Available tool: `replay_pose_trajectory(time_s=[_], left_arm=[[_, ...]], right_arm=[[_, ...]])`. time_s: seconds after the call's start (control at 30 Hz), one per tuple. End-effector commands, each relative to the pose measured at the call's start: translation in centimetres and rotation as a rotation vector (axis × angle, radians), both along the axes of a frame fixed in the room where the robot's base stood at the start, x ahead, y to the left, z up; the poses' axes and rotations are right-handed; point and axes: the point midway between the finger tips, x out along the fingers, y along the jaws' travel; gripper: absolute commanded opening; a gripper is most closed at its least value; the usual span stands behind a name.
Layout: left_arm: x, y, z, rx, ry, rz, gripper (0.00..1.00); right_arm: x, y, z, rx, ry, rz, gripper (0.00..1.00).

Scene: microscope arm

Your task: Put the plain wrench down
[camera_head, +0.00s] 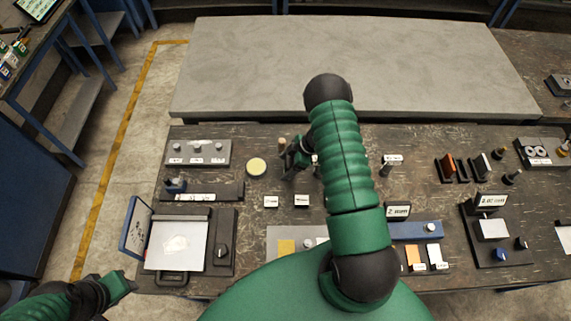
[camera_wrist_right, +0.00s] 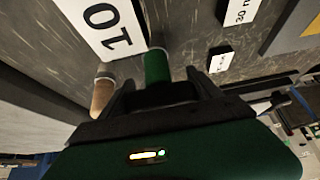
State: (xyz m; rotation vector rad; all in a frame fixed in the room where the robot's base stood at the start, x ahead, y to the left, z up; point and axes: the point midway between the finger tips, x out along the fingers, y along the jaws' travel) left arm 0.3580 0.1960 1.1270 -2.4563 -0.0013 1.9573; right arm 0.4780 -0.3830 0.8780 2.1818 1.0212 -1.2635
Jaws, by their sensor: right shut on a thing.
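My right gripper (camera_head: 291,160) is low over the middle of the bench, left of its own arm. In the right wrist view, its dark fingers (camera_wrist_right: 157,95) are shut on a green cylindrical handle (camera_wrist_right: 157,66). The head of this tool is hidden, so I cannot tell by shape that it is the plain wrench. A tan cylindrical handle (camera_wrist_right: 103,95) shows just outside the left finger; its small tip also shows in the head view (camera_head: 282,142). My left gripper (camera_head: 120,287) is at the lower left, off the bench's front left corner; its fingers are unclear.
A white card marked 10 (camera_wrist_right: 105,28) lies close to the held handle. Small labels (camera_head: 302,201) lie nearer on the bench. A round yellowish disc (camera_head: 256,167) is left of my right gripper. A hinged-lid box (camera_head: 175,243) stands front left. The grey slab (camera_head: 230,60) behind is bare.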

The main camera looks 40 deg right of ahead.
Motion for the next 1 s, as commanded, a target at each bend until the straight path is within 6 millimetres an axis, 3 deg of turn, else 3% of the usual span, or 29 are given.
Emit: replay_pose_trajectory(time_s=[0.17,0.2,0.37,0.73,0.87,1.0], left_arm=[[0.0,0.0,0.0,0.000,0.000,0.000,0.36],[0.0,0.0,0.0,0.000,0.000,0.000,0.36],[0.0,0.0,0.0,0.000,0.000,0.000,0.36],[0.0,0.0,-0.2,0.000,0.000,0.000,0.36],[0.0,0.0,-0.8,0.000,0.000,0.000,0.36],[0.0,0.0,-1.5,0.000,0.000,0.000,0.36]], right_arm=[[0.0,0.0,-0.1,-0.003,0.000,0.000,0.03],[0.0,0.1,-0.2,-0.004,0.001,-0.001,0.74],[0.1,0.2,-0.2,-0.005,0.002,-0.001,0.94],[-0.1,-0.3,0.4,-0.004,0.000,-0.001,0.94],[-0.8,-1.3,2.4,-0.007,-0.002,-0.002,0.94],[-2.0,-2.7,5.7,-0.007,-0.002,-0.001,0.94]])
